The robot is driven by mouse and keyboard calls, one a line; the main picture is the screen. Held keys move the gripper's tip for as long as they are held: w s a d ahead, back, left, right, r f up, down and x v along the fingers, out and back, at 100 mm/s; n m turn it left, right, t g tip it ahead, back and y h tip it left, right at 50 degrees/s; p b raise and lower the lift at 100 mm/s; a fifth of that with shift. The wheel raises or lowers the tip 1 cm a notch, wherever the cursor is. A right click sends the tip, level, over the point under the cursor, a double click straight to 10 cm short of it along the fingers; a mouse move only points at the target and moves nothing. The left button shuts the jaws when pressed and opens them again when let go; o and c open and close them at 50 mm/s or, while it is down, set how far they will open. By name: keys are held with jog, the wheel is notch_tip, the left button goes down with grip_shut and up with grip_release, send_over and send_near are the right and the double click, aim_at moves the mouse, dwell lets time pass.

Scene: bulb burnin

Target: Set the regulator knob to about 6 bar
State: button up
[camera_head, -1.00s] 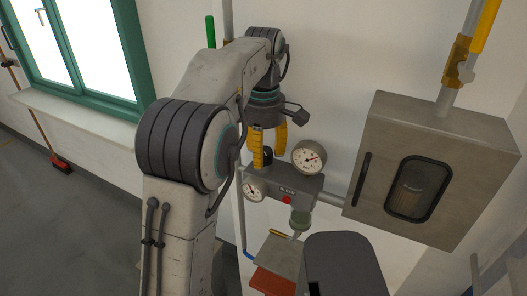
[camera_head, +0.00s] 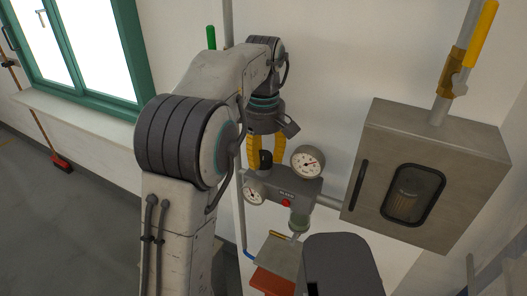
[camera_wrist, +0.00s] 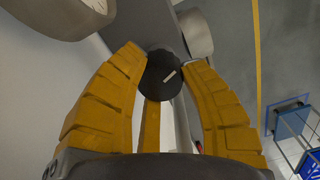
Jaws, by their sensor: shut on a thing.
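The regulator knob (camera_wrist: 163,75) is a black round knob with a white pointer mark, seen from above in the wrist view. In the head view the knob (camera_head: 266,158) stands on top of the grey regulator body (camera_head: 283,185). My gripper (camera_wrist: 162,62) has its yellow fingers shut around the knob, pointing down at it. A large round white gauge (camera_head: 308,162) with a red mark sits to the right of the knob. A smaller gauge (camera_head: 254,193) sits at the lower left. The gauge readings are too small to make out.
A grey metal cabinet (camera_head: 431,180) with a dark window hangs to the right. A red button (camera_head: 286,202) is on the regulator front. A pipe with a yellow lever (camera_head: 481,28) rises at upper right. A green-framed window (camera_head: 128,50) is at the left.

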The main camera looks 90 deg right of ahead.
jog(key=shift+f, duration=0.15)
jog(key=o, duration=1.2)
